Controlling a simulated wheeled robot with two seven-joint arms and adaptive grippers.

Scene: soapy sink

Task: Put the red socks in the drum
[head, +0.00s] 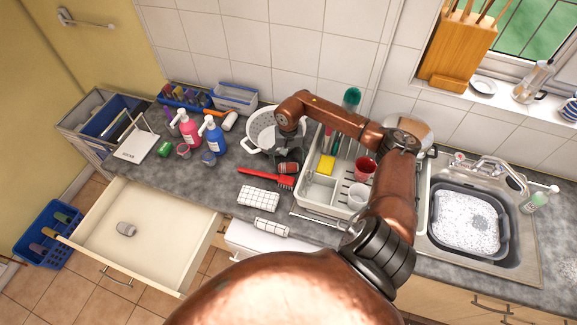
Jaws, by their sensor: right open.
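My right gripper (289,150) points down over the counter beside the white colander, at the end of my copper-coloured arm, and it is open. A small dark reddish roll (287,168) lies just below its fingers. It may be the red socks, but it is too small and dark to be sure, and I cannot tell whether the fingers touch it. No drum shows in this view. My left gripper is not in view.
The colander (262,128), a red brush (265,178) and a checked cloth (258,197) surround the gripper. A dish rack (319,190) stands right of it, then the sink (467,222). An open drawer (160,235) at left holds a small grey roll (126,229).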

